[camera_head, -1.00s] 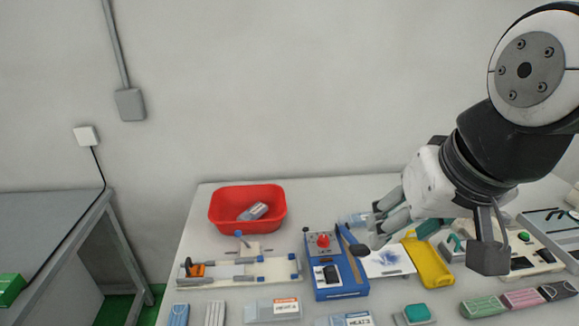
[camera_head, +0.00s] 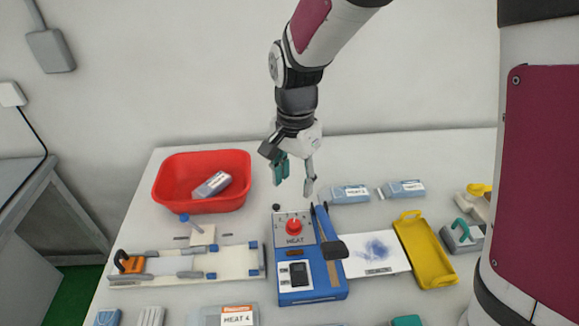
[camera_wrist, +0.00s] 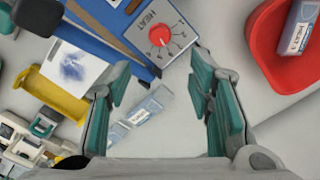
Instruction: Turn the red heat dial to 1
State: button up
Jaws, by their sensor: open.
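The red heat dial (camera_head: 294,226) sits on a light plate marked HEAT on the blue sealer unit (camera_head: 312,289), whose dark-handled lever (camera_head: 330,249) is on its right side. In the wrist view the dial (camera_wrist: 160,35) shows with a white pointer line and small marks around it; which mark it points to is too small to tell. My gripper (camera_head: 297,190) hangs above and behind the dial, fingers pointing down, apart from it. In the wrist view its teal-padded fingers (camera_wrist: 160,92) are spread with nothing between them.
A red bin (camera_head: 203,205) holding a labelled pack is at the back left. A white jig board (camera_head: 190,263) lies left of the sealer. A stained white sheet (camera_head: 376,254) and yellow tray (camera_head: 426,250) lie right. Labelled packs (camera_head: 350,194) lie behind the sheet.

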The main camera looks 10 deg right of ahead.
aim_at(294, 223)
notch_tip(294, 223, down, 14)
jog(key=shift+r, duration=0.15)
dwell(0.4)
grip_shut()
